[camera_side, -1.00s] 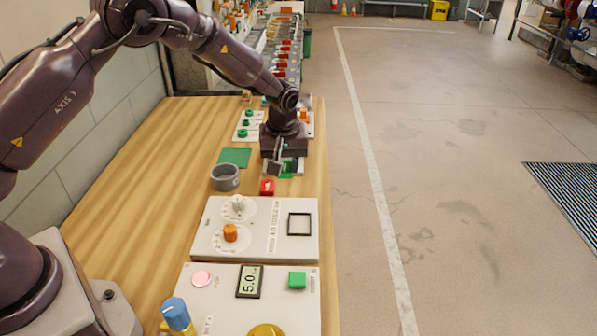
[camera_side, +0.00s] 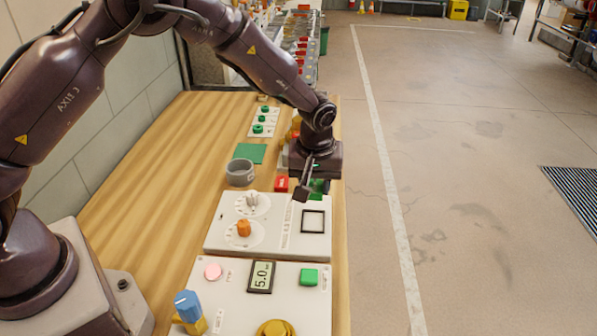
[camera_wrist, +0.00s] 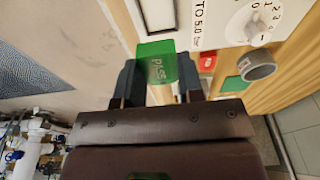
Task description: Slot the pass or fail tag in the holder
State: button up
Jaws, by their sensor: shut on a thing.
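My gripper (camera_side: 309,190) is shut on the green tag (camera_wrist: 157,62), which reads PASS in the wrist view. In the side view the tag (camera_side: 319,186) is partly hidden by my gripper. The tag is held above the bench, near the far right edge of the upper white panel. The holder appears to be the dark square frame (camera_side: 313,221) on that panel; it looks empty. It also shows at the top of the wrist view (camera_wrist: 158,14), beyond the tag. A red tag (camera_side: 281,184) lies on the bench left of my gripper.
The upper panel (camera_side: 275,238) carries a white dial and an orange knob (camera_side: 244,228). A grey ring (camera_side: 240,172) and a green square (camera_side: 250,153) lie on the bench to the left. A nearer panel has a display (camera_side: 261,276). The bench's right edge is close.

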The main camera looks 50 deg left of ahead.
send_over(313, 222)
jog(key=shift+s+f, duration=0.1)
jog(key=shift+f, duration=2.95)
jog(key=shift+d+f, duration=0.1)
jog(key=shift+f, duration=1.2)
dwell(0.4)
jog(key=o, duration=0.8)
jog(key=shift+r, duration=0.35)
jog(key=shift+o, duration=0.9)
jog(key=shift+r, duration=3.8)
